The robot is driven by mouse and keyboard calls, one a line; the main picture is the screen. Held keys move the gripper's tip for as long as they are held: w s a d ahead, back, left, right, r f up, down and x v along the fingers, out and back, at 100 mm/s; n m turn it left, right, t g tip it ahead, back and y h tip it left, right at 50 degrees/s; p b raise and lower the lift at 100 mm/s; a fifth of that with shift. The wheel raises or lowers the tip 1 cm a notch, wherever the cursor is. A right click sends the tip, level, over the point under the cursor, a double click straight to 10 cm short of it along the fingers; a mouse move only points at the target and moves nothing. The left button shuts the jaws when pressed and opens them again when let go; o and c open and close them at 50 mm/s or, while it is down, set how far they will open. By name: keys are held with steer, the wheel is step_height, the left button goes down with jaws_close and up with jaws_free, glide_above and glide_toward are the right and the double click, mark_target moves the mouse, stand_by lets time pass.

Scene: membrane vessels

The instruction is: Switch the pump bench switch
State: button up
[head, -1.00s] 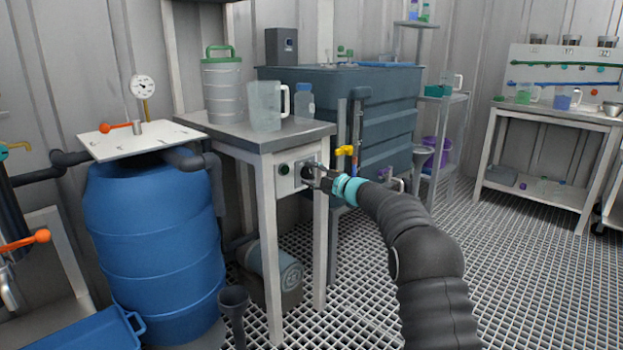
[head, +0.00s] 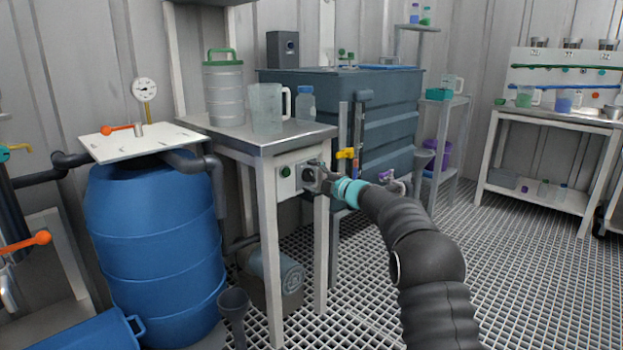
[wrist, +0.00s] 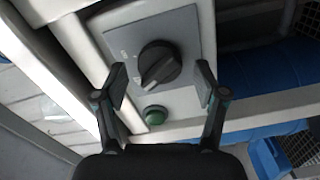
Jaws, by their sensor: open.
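The pump bench switch (wrist: 159,65) is a dark rotary knob on a grey plate, seen in the wrist view on the bench's front panel. A green button (wrist: 155,115) sits beside it; the button also shows in the head view (head: 286,171). My gripper (wrist: 163,90) is open, with one finger on each side of the knob and a gap to it on both sides. In the head view my gripper (head: 318,175) is at the bench panel and hides most of the knob.
The bench (head: 262,143) carries a ribbed canister (head: 223,95), a clear jug (head: 265,110) and a bottle (head: 306,102). A yellow-handled valve (head: 345,153) is close to my gripper on the right. A blue barrel (head: 150,245) stands left. The grating floor at right is open.

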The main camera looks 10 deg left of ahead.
steer(key=shift+d, duration=0.15)
steer(key=v, duration=1.1)
steer(key=shift+s+d, duration=0.25)
steer(key=shift+s, duration=0.1)
